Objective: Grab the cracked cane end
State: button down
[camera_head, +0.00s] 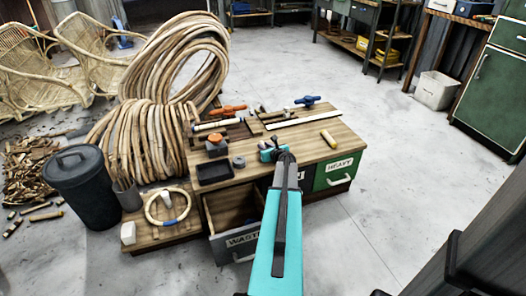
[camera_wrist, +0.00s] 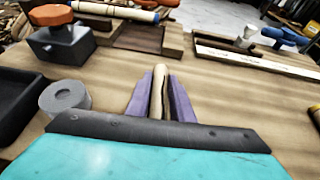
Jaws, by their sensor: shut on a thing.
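My gripper (camera_head: 273,150) is over the front part of the wooden workbench (camera_head: 300,152). In the wrist view, its two purple fingers (camera_wrist: 160,90) are shut on a short, pale cane end (camera_wrist: 159,82). The cane end points away from me between the fingers. I cannot make out a crack on it, nor whether it touches the bench top. My arm and gripper hide it in the head view.
A grey tape roll (camera_wrist: 65,97), a black tray (camera_head: 214,172) and an orange-topped block (camera_head: 217,144) stand left of my gripper. Another short cane piece (camera_head: 328,138) lies to the right. The drawer marked WASTE (camera_head: 240,240) is open below; the HEAVY drawer (camera_head: 338,180) looks closed.

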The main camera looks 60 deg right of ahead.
jog(key=s+a+r+p, duration=0.1)
jog(key=s+a, duration=0.3)
jog(key=s, duration=1.1)
jog(key=shift+s+r, duration=0.25)
jog(key=shift+r, duration=0.3)
jog(key=shift+a, duration=0.1)
